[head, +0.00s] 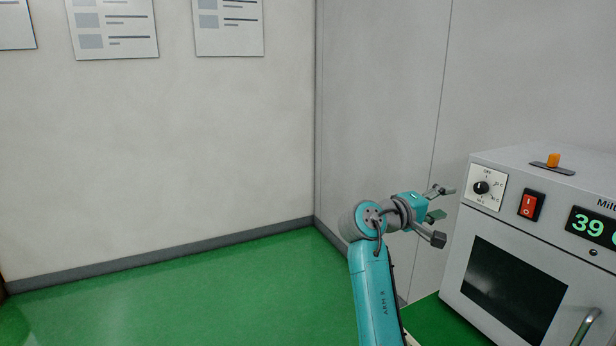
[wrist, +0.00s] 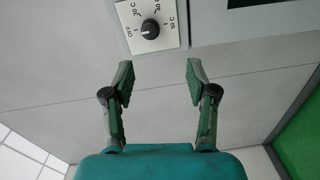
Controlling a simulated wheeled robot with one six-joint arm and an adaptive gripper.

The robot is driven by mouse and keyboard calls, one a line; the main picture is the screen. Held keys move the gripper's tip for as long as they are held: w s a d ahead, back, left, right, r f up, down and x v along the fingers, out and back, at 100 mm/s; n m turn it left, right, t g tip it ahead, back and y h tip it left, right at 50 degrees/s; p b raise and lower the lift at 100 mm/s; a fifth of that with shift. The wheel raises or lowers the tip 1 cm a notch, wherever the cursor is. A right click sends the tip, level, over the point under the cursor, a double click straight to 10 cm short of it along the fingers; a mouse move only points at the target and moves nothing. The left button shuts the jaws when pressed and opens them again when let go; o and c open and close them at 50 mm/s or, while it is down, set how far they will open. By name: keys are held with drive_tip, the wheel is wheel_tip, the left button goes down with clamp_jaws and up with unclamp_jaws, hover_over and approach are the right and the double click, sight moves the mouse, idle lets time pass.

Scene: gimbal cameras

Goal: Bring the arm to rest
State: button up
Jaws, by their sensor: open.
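My arm (head: 373,295) is teal and rises from the bottom of the head view, bending to the right at its wrist. My gripper (head: 442,214) is at the end of it, just left of the white oven-like device, with its fingers spread and nothing between them. In the wrist view my gripper (wrist: 160,76) also shows two green-padded fingers wide apart and empty. A black dial (wrist: 149,29) on a white plate lies beyond the fingertips there, apart from them.
The white device (head: 455,273) at right has a dial (head: 481,188), a red rocker switch (head: 529,205), a display starting "39", a dark window and a handle. An orange piece (head: 553,160) is on its top. Grey walls stand behind; green floor (head: 200,300) at left is clear.

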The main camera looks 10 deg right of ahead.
wheel_tip(320, 180, down, 15)
drive_tip(key=s+a+n+t+y, duration=0.1)
drive_tip(key=a+n+t+y, duration=0.1)
drive_tip(key=n+t, duration=0.15)
drive_tip(key=s+a+f+n+t+y, duration=0.15)
drive_tip(key=s+a+f+y, duration=0.25)
drive_tip(key=s+f, duration=0.7)
drive_tip(key=s+a+f+t+y, duration=0.4)
drive_tip(key=s+f, duration=0.4)
drive_tip(key=f, duration=0.7)
drive_tip(key=s+a+f+m+g+y, duration=0.1)
drive_tip(key=s+a+f+y, duration=0.15)
drive_tip(key=s, duration=0.75)
drive_tip(key=s+a+f+m+y, duration=0.1)
drive_tip(key=s+a+y, duration=0.25)
drive_tip(key=s, duration=0.55)
drive_tip(key=s+a+r+m, duration=0.1)
drive_tip(key=s+r+m, duration=0.1)
drive_tip(key=s+r, duration=0.3)
drive_tip(key=s+a+r+m, duration=0.1)
drive_tip(key=s+r+m, duration=0.2)
drive_tip(key=s, duration=1.1)
wheel_tip(320, 180, up, 3)
drive_tip(key=shift+s+r+t+y, duration=0.1)
drive_tip(key=shift+s+t+y, duration=0.2)
drive_tip(key=shift+t, duration=0.1)
